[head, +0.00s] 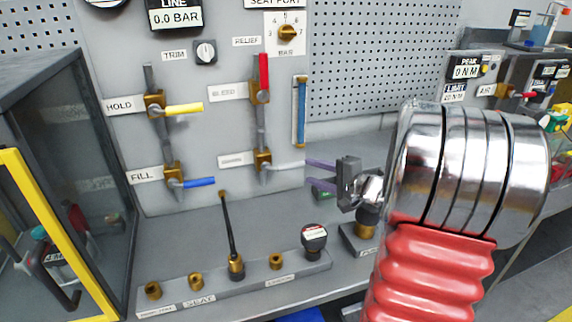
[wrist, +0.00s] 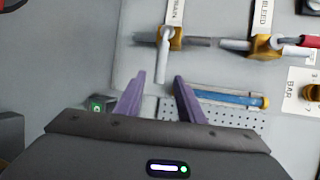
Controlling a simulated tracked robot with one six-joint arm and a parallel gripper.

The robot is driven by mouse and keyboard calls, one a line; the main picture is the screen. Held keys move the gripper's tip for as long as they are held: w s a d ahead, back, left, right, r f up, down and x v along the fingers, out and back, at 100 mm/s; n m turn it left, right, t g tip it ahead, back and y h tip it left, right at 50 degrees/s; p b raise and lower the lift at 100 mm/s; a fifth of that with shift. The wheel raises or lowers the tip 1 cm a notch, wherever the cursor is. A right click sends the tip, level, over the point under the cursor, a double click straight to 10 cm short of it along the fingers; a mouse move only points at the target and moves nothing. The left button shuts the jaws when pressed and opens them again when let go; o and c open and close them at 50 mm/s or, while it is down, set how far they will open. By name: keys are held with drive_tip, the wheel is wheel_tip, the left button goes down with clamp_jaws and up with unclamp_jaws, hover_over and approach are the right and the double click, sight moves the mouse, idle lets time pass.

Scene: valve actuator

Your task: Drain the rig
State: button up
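The drain valve (head: 263,160) is a brass body low on the right-hand pipe, with a white lever (head: 287,165) pointing right. Its head-view label is unreadable, but the wrist view shows "…RAIN" beside the valve (wrist: 173,38). My gripper (head: 308,172) has purple fingers and is open just right of the lever's tip. In the wrist view the lever (wrist: 162,68) points toward the gap between my fingertips (wrist: 160,78). I cannot tell whether the tip is between them. The line gauge (head: 175,17) reads 0.0 BAR. The sight tube (head: 301,110) shows blue.
The bleed valve (head: 262,92) has its red lever upright above. The yellow hold lever (head: 184,109) and blue fill lever (head: 198,182) point right. A port block (head: 205,296) with a black rod (head: 229,225) stands below. A yellow-framed cabinet (head: 62,240) is left.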

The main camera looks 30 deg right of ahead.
sight(283, 166)
drive_tip(key=x, duration=1.2)
drive_tip(key=shift+w, duration=0.3)
drive_tip(key=shift+a, duration=0.1)
drive_tip(key=shift+f, duration=0.1)
clamp_jaws()
